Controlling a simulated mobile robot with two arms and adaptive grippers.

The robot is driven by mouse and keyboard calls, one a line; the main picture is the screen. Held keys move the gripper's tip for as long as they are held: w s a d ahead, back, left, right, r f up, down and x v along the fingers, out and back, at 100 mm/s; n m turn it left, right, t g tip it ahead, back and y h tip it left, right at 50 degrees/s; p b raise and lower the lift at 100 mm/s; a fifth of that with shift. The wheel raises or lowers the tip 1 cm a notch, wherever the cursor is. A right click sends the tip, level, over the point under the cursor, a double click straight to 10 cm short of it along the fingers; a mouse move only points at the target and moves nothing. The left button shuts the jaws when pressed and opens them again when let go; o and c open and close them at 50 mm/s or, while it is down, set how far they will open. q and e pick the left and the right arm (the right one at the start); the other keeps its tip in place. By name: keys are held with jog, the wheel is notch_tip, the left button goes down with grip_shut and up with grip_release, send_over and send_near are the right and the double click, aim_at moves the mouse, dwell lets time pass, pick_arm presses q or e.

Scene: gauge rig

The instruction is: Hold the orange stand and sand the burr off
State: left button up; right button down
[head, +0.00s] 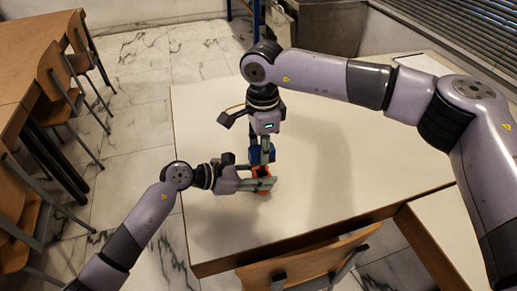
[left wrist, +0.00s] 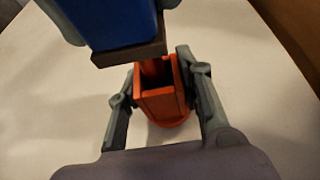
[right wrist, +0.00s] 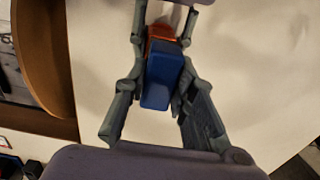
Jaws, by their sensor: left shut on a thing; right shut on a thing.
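The orange stand (left wrist: 160,105) is an open-topped, box-like piece on the white table. My left gripper (left wrist: 158,92) is shut on it, one finger on each side. In the head view my left gripper (head: 262,184) hides much of the stand. My right gripper (right wrist: 158,88) is shut on a blue block (right wrist: 160,75) with a brown underside (left wrist: 130,50). The block is above and beside the stand; I cannot tell whether they touch. In the right wrist view the stand (right wrist: 162,31) shows just beyond the block. I cannot make out the burr.
The white table (head: 370,140) is clear around the grippers. A wooden chair (head: 310,262) is at its near edge. More chairs (head: 60,85) and a wooden table (head: 25,50) stand at the left.

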jog(key=shift+d+f, duration=0.15)
jog(key=shift+w+d+r, duration=0.25)
jog(key=shift+d+r, duration=0.1)
jog(key=shift+r, duration=0.35)
jog(key=r, duration=0.1)
jog(key=d+r, duration=0.2)
jog(key=r, duration=0.1)
jog(key=shift+w, duration=0.3)
jog(key=shift+a, duration=0.1)
jog(key=shift+s+a, duration=0.2)
jog(key=shift+a, duration=0.35)
jog(key=shift+s+a, duration=0.15)
jog(key=shift+a, duration=0.4)
jog(key=shift+s+a+f, duration=0.15)
jog(key=shift+a+f, duration=0.05)
jog(key=shift+a, duration=0.15)
jog(key=shift+d+f, duration=0.1)
jog(key=shift+f, duration=1.65)
jog(key=shift+f, duration=0.65)
